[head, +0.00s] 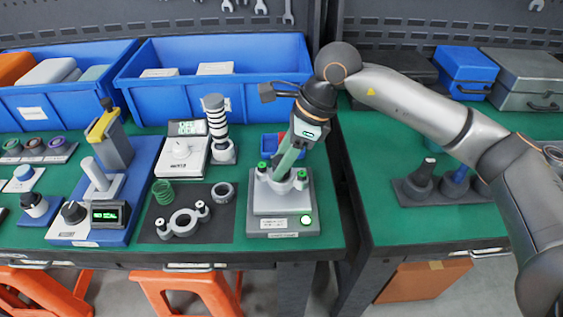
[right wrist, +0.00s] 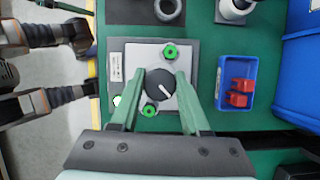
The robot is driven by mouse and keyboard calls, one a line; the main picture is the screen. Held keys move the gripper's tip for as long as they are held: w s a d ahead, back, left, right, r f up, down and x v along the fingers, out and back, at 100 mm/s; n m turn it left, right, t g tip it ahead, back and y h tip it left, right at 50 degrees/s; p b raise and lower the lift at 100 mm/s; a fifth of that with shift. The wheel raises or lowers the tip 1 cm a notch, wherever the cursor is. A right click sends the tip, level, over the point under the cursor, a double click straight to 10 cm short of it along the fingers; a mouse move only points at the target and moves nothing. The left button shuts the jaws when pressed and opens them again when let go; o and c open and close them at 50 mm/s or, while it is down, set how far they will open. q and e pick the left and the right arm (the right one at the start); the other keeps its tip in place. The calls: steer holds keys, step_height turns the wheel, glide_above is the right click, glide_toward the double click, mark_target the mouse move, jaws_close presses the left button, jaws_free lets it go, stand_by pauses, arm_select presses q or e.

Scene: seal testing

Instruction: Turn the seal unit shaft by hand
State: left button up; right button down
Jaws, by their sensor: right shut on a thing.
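The seal unit (head: 268,207) is a light grey box with a lit green lamp near the front right edge of the left bench. My right gripper (head: 282,170) reaches down onto its top. In the right wrist view, the shaft knob (right wrist: 160,85) is dark and round with a white pointer line towards the lower right. The two green fingers of my right gripper (right wrist: 161,78) stand on either side of the knob and are shut on it. Two green-capped posts (right wrist: 170,51) flank the knob. In the head view the fingers hide most of the knob. My left gripper is not in view.
A dark mat (head: 220,231) left of the unit holds a flanged housing (head: 182,222), a green spring (head: 163,191) and a ring (head: 222,190). A blue box (right wrist: 220,92) with red parts stands close by. Blue bins (head: 260,90) line the back.

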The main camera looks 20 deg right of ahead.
steer(key=shift+m+t+b, duration=0.5)
steer(key=shift+m+b, duration=0.1)
steer(key=shift+m, duration=0.7)
steer(key=shift+m+h+b, duration=0.3)
steer(key=shift+m+h, duration=0.1)
steer(key=shift+m+t+h+b, duration=0.4)
steer(key=shift+m+b, duration=0.3)
steer(key=shift+m, duration=0.5)
steer(key=shift+m+t+h+b, duration=0.35)
steer(key=shift+m+b, duration=0.3)
steer(key=shift+m, duration=0.55)
steer(key=shift+m+t+h+b, duration=0.25)
steer(key=shift+m+b, duration=0.25)
steer(key=shift+m, duration=0.5)
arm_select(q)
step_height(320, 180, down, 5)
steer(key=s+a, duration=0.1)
arm_select(e)
steer(key=shift+m, duration=0.4)
steer(key=shift+h+b, duration=0.3)
steer(key=shift+b, duration=0.05)
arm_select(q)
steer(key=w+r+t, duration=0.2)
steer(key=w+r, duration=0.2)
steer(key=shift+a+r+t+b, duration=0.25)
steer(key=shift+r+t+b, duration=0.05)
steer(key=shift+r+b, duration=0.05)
arm_select(e)
steer(key=shift+m+h, duration=0.3)
steer(key=shift+m, duration=0.8)
